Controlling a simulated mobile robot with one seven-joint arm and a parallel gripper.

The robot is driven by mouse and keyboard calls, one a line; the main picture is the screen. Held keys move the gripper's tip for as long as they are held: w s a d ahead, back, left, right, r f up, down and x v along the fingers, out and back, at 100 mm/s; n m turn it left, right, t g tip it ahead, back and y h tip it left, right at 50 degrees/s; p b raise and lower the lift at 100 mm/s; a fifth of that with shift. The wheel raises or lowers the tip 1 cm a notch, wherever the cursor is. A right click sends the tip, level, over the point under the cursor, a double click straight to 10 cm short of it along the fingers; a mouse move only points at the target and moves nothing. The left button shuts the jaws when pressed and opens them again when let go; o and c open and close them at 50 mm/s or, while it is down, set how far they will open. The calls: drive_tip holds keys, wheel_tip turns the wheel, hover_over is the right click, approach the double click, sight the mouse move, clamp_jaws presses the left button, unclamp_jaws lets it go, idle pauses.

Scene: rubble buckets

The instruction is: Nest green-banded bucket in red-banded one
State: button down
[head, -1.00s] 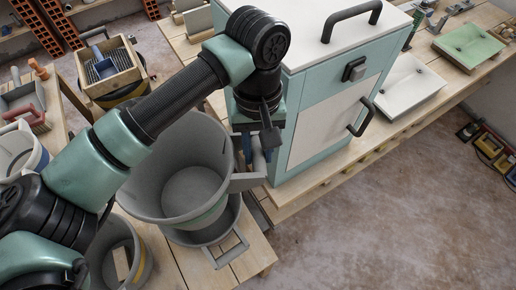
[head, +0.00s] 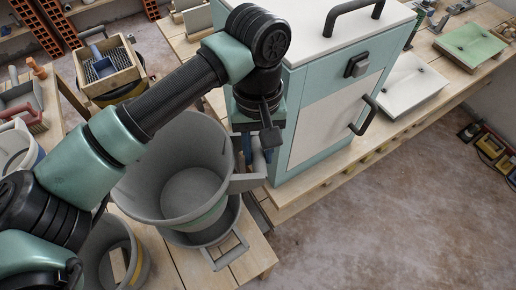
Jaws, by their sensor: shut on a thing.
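The green-banded bucket (head: 185,180) is grey and empty, with a strip of green band showing low on its outer wall. My gripper (head: 254,165) is shut on its right side, at the handle. The bucket hangs slightly tilted over another grey bucket (head: 232,222) on the wooden bench. Its base overlaps that lower bucket's mouth in the picture; how deep it sits inside I cannot tell. The lower bucket's handle (head: 230,252) sticks out toward the front. The lower bucket's band is hidden, so I cannot confirm it is red.
A teal and white cabinet (head: 335,90) stands close to the right of my gripper. Another bucket with a yellowish band (head: 143,265) stands at the left front. A wooden box (head: 108,68) sits on a bucket at the back left.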

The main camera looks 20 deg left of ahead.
drive_tip(key=shift+f+b, duration=1.65)
drive_tip(key=shift+b, duration=0.2)
drive_tip(key=shift+f, duration=0.1)
drive_tip(key=shift+f+b, duration=1.35)
drive_tip(key=shift+b, duration=0.15)
drive_tip(key=shift+f, duration=0.15)
drive_tip(key=shift+f+b, duration=1.35)
drive_tip(key=shift+b, duration=0.2)
drive_tip(key=shift+f, duration=0.2)
drive_tip(key=shift+f+b, duration=1.35)
drive_tip(key=shift+b, duration=0.5)
drive_tip(key=c, duration=0.5)
unclamp_jaws()
